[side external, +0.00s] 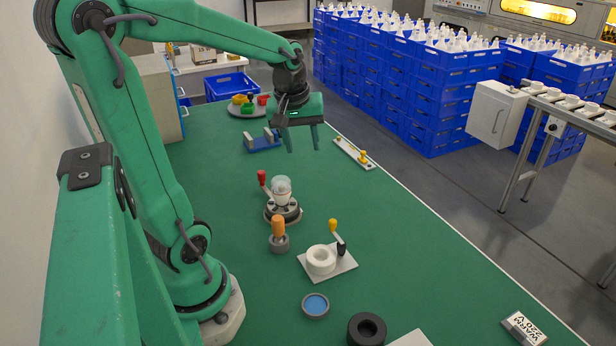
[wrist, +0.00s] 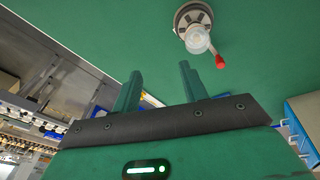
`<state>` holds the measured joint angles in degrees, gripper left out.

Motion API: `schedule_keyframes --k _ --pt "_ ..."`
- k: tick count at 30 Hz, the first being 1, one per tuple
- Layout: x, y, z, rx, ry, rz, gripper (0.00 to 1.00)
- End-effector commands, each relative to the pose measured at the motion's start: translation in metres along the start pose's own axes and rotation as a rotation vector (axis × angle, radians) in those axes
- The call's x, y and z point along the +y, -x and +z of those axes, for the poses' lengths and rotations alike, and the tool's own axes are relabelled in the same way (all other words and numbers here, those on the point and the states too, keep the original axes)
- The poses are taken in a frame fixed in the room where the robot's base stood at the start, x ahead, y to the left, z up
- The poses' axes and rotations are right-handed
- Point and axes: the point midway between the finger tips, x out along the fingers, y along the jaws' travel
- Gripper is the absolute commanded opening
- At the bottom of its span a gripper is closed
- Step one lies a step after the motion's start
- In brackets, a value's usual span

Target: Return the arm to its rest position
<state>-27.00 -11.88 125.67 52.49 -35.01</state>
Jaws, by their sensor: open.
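My gripper (side external: 303,138) hangs in the air above the far part of the green table, fingers pointing down. Its two fingers stand apart with nothing between them; in the wrist view the gripper (wrist: 158,90) is also empty. A clear glass bulb (side external: 281,186) sits upright in a round dark socket fixture (side external: 283,211) with a red-knobbed lever (side external: 262,178). The fixture (wrist: 188,14) and bulb (wrist: 197,40) also show in the wrist view, well away from my fingers. My arm reaches from the left side out over the table.
An orange-handled tool (side external: 278,230), a white ring block (side external: 321,260), a blue dish (side external: 315,305) and a black ring (side external: 367,330) stand nearer. A blue cradle (side external: 262,142), a plate of coloured pieces (side external: 247,107) and a white strip (side external: 353,153) lie near my gripper. Blue crates (side external: 430,95) stand beyond.

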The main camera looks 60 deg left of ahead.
Motion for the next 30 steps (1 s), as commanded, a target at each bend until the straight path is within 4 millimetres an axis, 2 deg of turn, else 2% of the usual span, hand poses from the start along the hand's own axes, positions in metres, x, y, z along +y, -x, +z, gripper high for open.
schedule_keyframes --k 1,7,12,18,24,30 --pt "0.006 0.008 0.013 0.014 -0.079 0.021 0.43" --pt "0.019 0.029 0.06 0.059 -0.379 0.089 0.43" --pt "0.022 0.043 0.098 0.104 -0.631 0.148 0.43" --pt "0.019 0.053 0.136 0.156 -0.889 0.209 0.43" --pt "0.015 0.056 0.154 0.188 -1.027 0.241 0.43" --pt "0.015 0.056 0.157 0.193 -1.052 0.245 0.43"
